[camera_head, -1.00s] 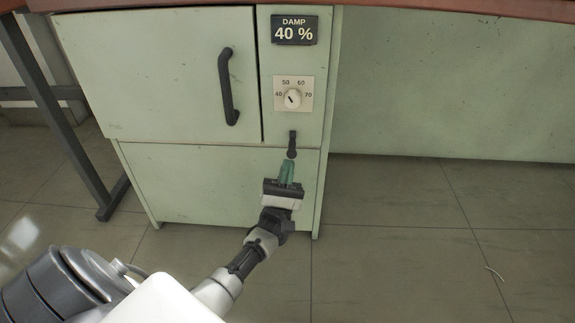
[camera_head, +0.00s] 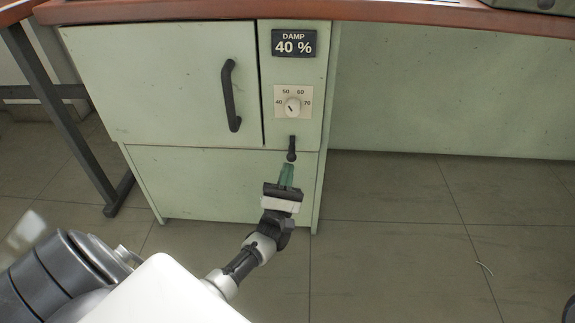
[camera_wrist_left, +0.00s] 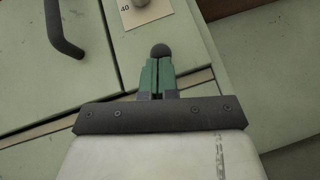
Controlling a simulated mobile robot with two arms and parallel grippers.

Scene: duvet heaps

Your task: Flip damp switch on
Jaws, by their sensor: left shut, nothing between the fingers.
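The damp switch (camera_head: 292,149) is a small black lever with a rounded knob, pointing down on the narrow green panel below the dial. Its knob (camera_wrist_left: 160,51) also shows in the left wrist view, just beyond my fingertips. My left gripper (camera_head: 287,168) has green fingers, shut and empty, just below the knob. I cannot tell whether they touch it. A black display (camera_head: 294,43) above reads DAMP 40 %. The white dial (camera_head: 292,105) between them is marked 40 to 70. My right gripper is not in view.
A black door handle (camera_head: 230,95) sticks out left of the panel. A brown tabletop (camera_head: 180,11) overhangs the green cabinet. A dark metal table leg (camera_head: 62,110) stands at the left. The tiled floor (camera_head: 400,240) is open at the right.

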